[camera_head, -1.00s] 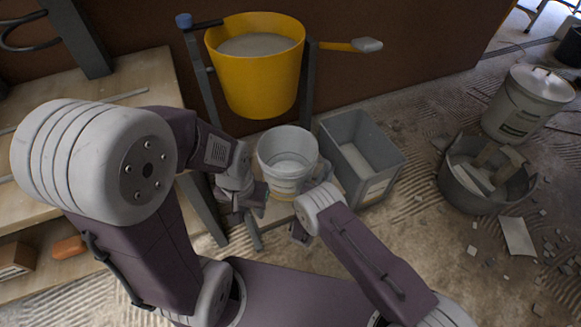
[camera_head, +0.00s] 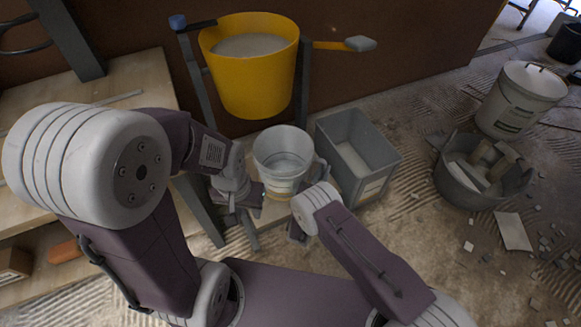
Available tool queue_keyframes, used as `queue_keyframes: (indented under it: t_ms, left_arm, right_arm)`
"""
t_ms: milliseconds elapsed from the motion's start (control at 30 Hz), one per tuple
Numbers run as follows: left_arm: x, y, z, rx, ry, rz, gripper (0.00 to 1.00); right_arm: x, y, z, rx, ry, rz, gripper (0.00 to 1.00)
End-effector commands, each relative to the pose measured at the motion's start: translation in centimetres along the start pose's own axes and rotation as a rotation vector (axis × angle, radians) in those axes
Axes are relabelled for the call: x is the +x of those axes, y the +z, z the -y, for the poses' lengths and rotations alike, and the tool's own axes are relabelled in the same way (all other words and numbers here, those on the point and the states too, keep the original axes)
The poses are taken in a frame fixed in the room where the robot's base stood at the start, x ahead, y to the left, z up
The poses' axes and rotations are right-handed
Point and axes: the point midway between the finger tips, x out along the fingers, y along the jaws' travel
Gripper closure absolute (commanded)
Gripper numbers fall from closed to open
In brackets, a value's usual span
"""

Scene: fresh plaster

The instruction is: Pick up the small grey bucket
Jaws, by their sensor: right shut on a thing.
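The small grey bucket (camera_head: 283,178) is pale, upright and open at the top, with some light material inside. It is over a low bench, and I cannot tell whether its base touches it. My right gripper (camera_head: 319,172) is at the bucket's right side, shut on it, mostly hidden by my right wrist. My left gripper (camera_head: 247,197) is just left of the bucket, low beside its wall. Its fingers are too small and dark to tell whether they are open or touching the bucket.
A yellow bucket (camera_head: 250,85) of plaster stands behind on a dark stand. A grey rectangular tub (camera_head: 377,173) is close on the right. A rubble-filled tub (camera_head: 470,195) and a lidded white bucket (camera_head: 515,103) stand further right. A wooden workbench (camera_head: 130,80) is on the left.

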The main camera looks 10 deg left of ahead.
Motion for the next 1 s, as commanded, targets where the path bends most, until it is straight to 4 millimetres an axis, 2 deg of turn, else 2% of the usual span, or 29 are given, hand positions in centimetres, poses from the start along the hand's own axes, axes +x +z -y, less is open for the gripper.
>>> queue_keyframes:
  t_ms: [133, 233, 467, 800, 1000]
  left_arm:
    - [-0.2, 0.0, 0.0, 0.000, 0.000, 0.000, 0.64]
    - [-0.9, -0.1, 0.0, 0.000, 0.000, 0.000, 0.64]
    - [-4.0, -0.4, -0.1, 0.000, 0.000, 0.000, 0.64]
    - [-9.3, -1.0, -0.2, 0.000, 0.000, 0.000, 0.64]
    - [-10.5, -1.1, -0.2, 0.000, 0.000, 0.000, 0.64]
  right_arm:
    - [0.0, 0.2, 0.0, 0.000, 0.001, 0.000, 1.00]
    - [0.0, 1.1, 0.0, 0.001, 0.000, 0.001, 1.00]
    - [0.0, 5.2, 0.1, 0.000, 0.000, 0.001, 1.00]
    - [-3.6, 9.7, 7.4, -0.005, -0.002, -0.002, 1.00]
    - [-4.8, 11.0, 10.0, -0.001, -0.001, 0.000, 1.00]
